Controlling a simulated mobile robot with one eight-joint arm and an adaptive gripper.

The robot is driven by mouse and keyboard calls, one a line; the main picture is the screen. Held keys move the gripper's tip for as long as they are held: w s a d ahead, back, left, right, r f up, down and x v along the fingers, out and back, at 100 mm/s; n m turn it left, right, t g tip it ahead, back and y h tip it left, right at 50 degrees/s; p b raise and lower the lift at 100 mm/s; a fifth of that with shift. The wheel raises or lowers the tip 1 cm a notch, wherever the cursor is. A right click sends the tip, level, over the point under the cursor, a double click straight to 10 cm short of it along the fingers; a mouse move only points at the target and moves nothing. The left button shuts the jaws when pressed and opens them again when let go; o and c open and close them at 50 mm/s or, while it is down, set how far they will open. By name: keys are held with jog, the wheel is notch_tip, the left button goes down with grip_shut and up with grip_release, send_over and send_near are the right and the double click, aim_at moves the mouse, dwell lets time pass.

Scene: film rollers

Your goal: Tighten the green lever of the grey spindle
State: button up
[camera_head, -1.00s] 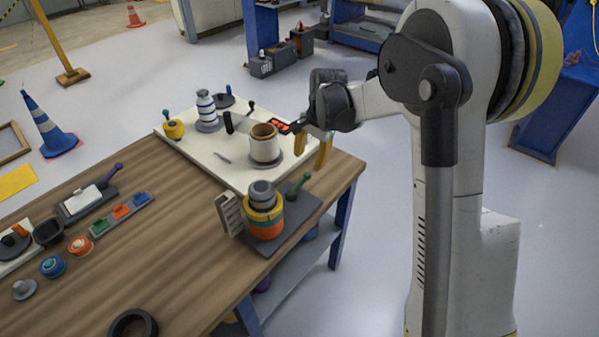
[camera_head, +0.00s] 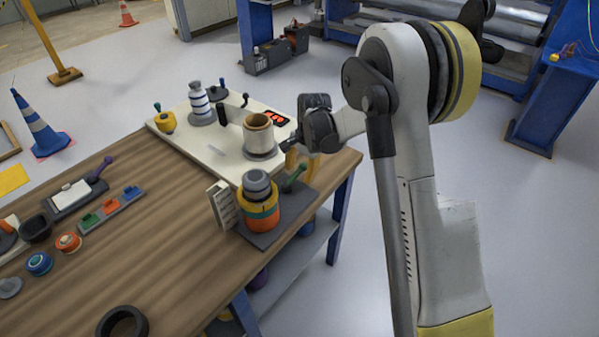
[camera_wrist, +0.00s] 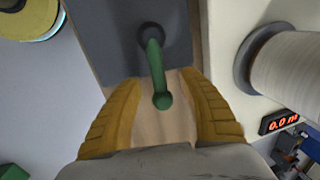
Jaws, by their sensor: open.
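The grey spindle (camera_head: 257,182) stands on a dark grey base at the near right of the table, with yellow, teal and orange rolls around it. Its green lever (camera_head: 294,180) rises from the base on the right, tilted. My gripper (camera_head: 299,161) is open, its yellow fingers pointing down just behind and above the lever, partly hidden by it. In the wrist view, the green lever (camera_wrist: 156,72) appears between the two yellow fingers of my gripper (camera_wrist: 158,92), with a gap on each side. Part of a yellow roll (camera_wrist: 35,20) shows at top left.
A grey slotted block (camera_head: 222,206) stands left of the spindle. The table's right edge is close to the spindle.

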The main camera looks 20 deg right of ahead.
aim_at(305, 191)
grip_shut()
dwell(0.3)
jog(key=shift+s+d+m, duration=0.25)
jog(key=shift+s+m, duration=0.15)
jog(key=shift+m, duration=0.6)
jog(key=s+m, duration=0.1)
jog(key=m+h, duration=0.1)
jog(key=m, duration=0.1)
jog(key=shift+s+d, duration=0.15)
jog(key=shift+s, duration=0.2)
jog(key=s+m, duration=0.1)
jog(key=m, duration=0.3)
jog(key=shift+s+h, duration=0.3)
jog(key=shift+s, duration=0.05)
jog(key=shift+s+a+m+h, duration=0.2)
jog(key=shift+s+m, duration=0.25)
jog(key=shift+m, duration=0.4)
jog(key=shift+s+a+m+h, duration=0.15)
jog(key=shift+s+m, duration=0.25)
jog(key=shift+m, duration=0.45)
